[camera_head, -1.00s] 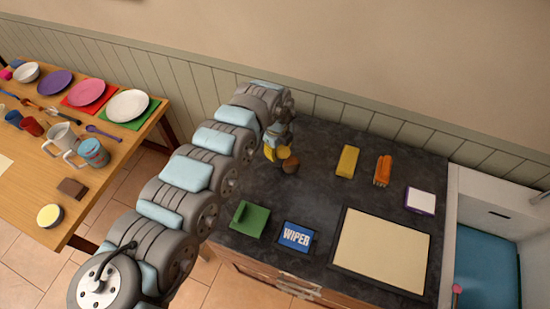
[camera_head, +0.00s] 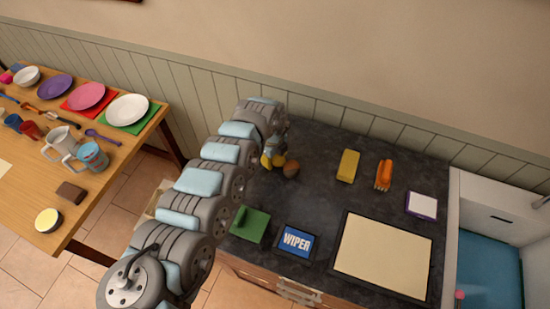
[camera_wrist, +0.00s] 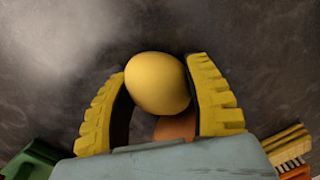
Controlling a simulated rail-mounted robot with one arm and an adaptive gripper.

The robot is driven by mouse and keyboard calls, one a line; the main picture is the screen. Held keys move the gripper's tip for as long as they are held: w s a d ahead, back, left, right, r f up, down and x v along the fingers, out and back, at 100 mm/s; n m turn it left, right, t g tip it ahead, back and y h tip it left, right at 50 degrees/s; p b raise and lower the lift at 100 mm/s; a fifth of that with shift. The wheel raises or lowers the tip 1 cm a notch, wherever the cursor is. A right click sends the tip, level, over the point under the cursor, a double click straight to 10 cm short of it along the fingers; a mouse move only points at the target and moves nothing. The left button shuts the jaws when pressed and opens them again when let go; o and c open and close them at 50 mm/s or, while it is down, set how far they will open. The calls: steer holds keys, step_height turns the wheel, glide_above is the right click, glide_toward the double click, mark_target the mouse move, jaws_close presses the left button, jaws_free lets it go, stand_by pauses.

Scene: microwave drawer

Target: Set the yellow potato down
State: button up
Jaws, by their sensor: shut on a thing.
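The yellow potato (camera_wrist: 157,85) sits between the two yellow fingers of my gripper (camera_wrist: 160,72) in the wrist view, and the gripper is shut on it. In the head view my gripper (camera_head: 271,160) is low over the back left of the dark counter; the yellow potato is hard to tell from the yellow fingers there. Whether it touches the counter I cannot tell. A brown potato-like thing (camera_head: 291,168) is right beside the gripper; in the wrist view it shows partly (camera_wrist: 175,127) behind the yellow potato.
On the dark counter (camera_head: 320,160) are a yellow block (camera_head: 348,166), an orange brush (camera_head: 384,174), a white-topped box (camera_head: 422,205), a green thing (camera_head: 250,225), a WIPER box (camera_head: 296,241) and a cream board (camera_head: 384,255). The counter's middle is clear.

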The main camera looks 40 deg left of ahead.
steer(key=shift+f, duration=0.1)
steer(key=o, duration=1.3)
steer(key=r, duration=0.8)
steer(key=s+r, duration=0.1)
steer(key=r, duration=0.2)
steer(key=shift+r, duration=0.6)
